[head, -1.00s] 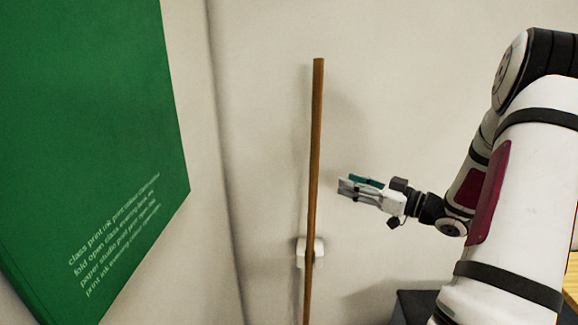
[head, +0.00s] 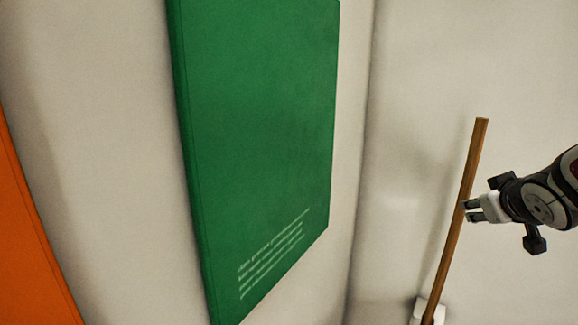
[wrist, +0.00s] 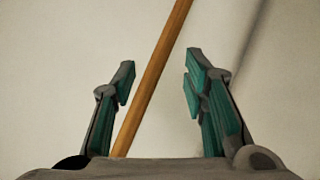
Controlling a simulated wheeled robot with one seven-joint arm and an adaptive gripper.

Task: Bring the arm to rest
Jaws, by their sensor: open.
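My gripper (head: 472,209) is at the right side of the head view, pointing left beside a thin wooden pole (head: 461,215). In the wrist view my gripper (wrist: 158,84) is open, its two teal-padded fingers apart. The wooden pole (wrist: 157,75) crosses the wrist view at a slant and shows between the fingers. I cannot tell whether it is between them or behind them. Nothing is held. Most of my arm is outside the head view, past its right edge.
A green panel with white lettering (head: 262,140) hangs on the wall left of the pole. An orange panel (head: 28,260) is at the far left. A white wall bracket (head: 417,312) is at the pole's lower part. Pale wall (head: 420,80) lies behind.

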